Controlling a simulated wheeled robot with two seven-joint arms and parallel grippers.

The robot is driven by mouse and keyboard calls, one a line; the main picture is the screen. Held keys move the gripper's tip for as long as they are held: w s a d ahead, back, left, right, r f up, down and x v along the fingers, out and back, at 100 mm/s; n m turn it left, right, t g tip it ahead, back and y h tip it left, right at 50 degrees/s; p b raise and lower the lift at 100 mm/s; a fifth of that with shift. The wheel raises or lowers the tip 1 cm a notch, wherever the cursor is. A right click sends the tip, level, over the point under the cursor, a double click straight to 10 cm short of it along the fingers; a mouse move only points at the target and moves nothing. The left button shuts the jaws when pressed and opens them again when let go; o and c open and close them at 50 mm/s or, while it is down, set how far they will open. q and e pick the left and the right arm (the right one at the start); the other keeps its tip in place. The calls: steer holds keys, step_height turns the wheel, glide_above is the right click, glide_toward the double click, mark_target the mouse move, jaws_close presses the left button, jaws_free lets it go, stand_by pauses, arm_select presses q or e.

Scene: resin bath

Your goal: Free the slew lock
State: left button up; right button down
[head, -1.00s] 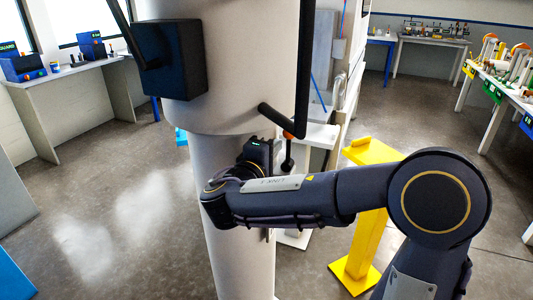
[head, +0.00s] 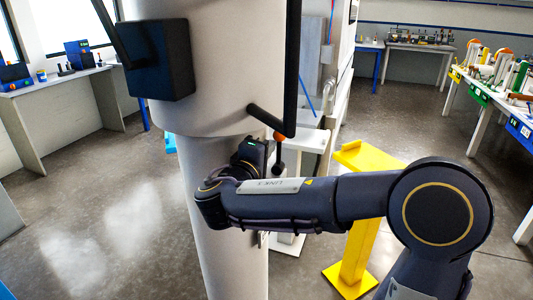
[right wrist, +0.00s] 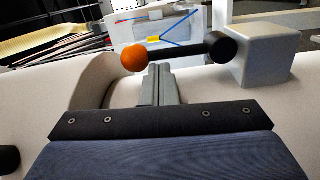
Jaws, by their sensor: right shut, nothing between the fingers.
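The lever, which I take to be the slew lock, has an orange ball (right wrist: 134,58) and a dark rod running to a black round end beside a grey block (right wrist: 268,55) on the pale column. In the head view its orange ball (head: 278,136) shows at the tip of a thick black bar, with a dark rod below. My right gripper (head: 250,152) is beside the column, just left of the lever. Its grey fingers (right wrist: 158,85) are shut and empty, pointing at the rod between its two ends; contact cannot be told. My left gripper is not in view.
The pale column (head: 225,220) fills the middle, with a dark box (head: 157,60) and black bars on its upper part. A yellow stand (head: 358,245) is to the right. Benches line the left, back and right.

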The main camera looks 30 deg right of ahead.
arm_select(q)
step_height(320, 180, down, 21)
steer(key=b, duration=2)
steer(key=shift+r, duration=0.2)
arm_select(e)
steer(key=s+d+f+m, duration=0.1)
steer(key=s+d+m, duration=0.3)
steer(key=m, duration=0.6)
steer(key=shift+s+f+y, duration=0.2)
steer(key=shift+s+y, duration=0.1)
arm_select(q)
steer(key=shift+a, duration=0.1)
arm_select(e)
steer(key=shift+s, duration=0.1)
